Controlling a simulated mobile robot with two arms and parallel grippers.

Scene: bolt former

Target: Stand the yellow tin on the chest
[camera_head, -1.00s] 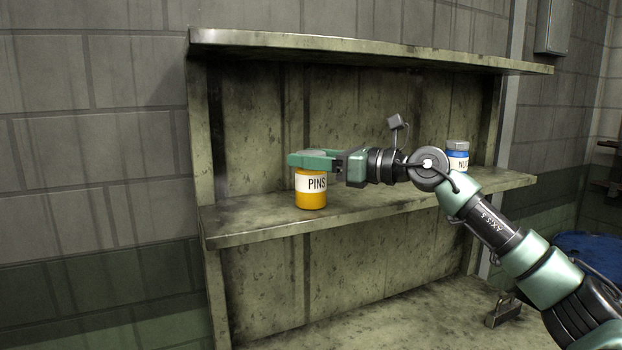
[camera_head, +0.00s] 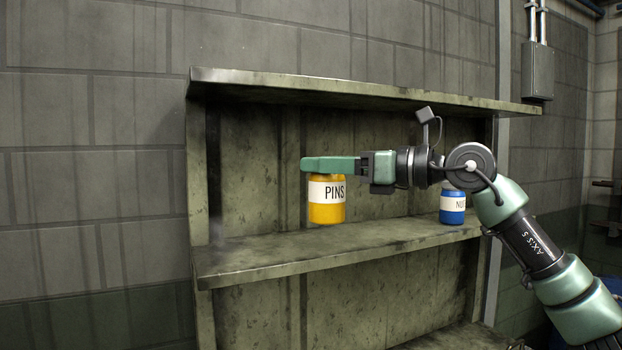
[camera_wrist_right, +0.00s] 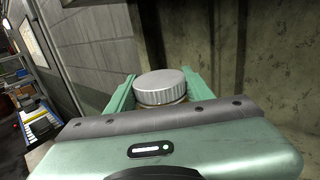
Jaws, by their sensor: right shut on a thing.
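The yellow tin (camera_head: 326,212), with a white band reading "PINS", is upright and held a little above the middle shelf (camera_head: 270,262). My right gripper (camera_head: 322,165) is shut on it near its top, coming in from the right. In the right wrist view, the tin's ribbed grey lid (camera_wrist_right: 161,86) sits between the two green fingers. The chest is not clearly seen in either view. My left gripper is not in view.
A blue tin (camera_head: 452,216) with a white label stands on the same shelf, to the right behind my right arm. A top shelf board (camera_head: 350,90) overhangs my gripper. The shelf left of the blue tin is clear.

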